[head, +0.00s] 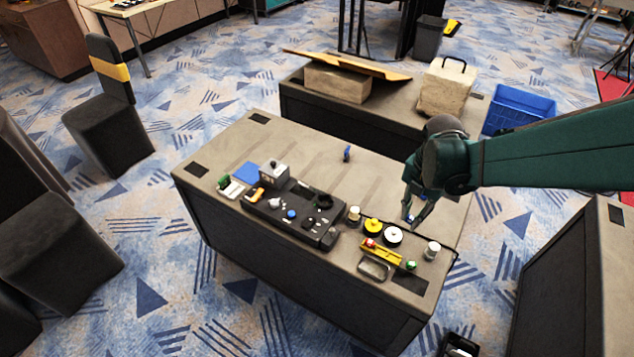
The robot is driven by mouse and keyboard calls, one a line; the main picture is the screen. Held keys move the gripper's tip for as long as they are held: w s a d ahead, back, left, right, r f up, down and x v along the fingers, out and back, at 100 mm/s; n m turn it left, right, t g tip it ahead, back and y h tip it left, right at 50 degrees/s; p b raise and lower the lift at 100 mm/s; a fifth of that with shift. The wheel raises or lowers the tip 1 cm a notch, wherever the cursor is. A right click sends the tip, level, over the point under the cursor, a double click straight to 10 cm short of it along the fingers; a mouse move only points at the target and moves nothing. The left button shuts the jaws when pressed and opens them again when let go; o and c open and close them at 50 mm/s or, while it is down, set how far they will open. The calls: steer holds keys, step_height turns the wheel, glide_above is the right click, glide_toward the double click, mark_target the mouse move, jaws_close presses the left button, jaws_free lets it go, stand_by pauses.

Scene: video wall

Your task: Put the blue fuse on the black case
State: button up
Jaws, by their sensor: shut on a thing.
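My gripper (411,217) hangs over the right part of the grey table, fingers pointing down. It is shut on a small blue thing (409,218) that looks like the blue fuse, mostly hidden by the fingers. A long black case (262,209) lies at the table's left front, with several small parts on it, among them a round blue one (291,214). My gripper is well to the right of this case. Another small blue and dark piece (347,153) stands alone near the table's back edge.
Between case and gripper stand a yellow-topped spool (373,226), a white spool (393,235) and a tan jar (354,213). A yellow holder (382,250), a metal tray (373,268) and a white jar (432,250) are in front.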

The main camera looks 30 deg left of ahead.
steer(key=s+a+n, duration=0.1)
steer(key=a+n, duration=0.1)
glide_above(394, 244)
steer(key=s, duration=0.2)
steer(key=shift+s+d+f, duration=0.1)
steer(key=shift+f, duration=1.15)
steer(key=shift+d+f, duration=0.1)
steer(key=shift+f, duration=1.15)
steer(key=shift+f+b, duration=0.75)
steer(key=shift+f, duration=2.4)
steer(key=shift+f+b, duration=0.4)
steer(key=shift+f, duration=1.45)
steer(key=shift+f, duration=0.15)
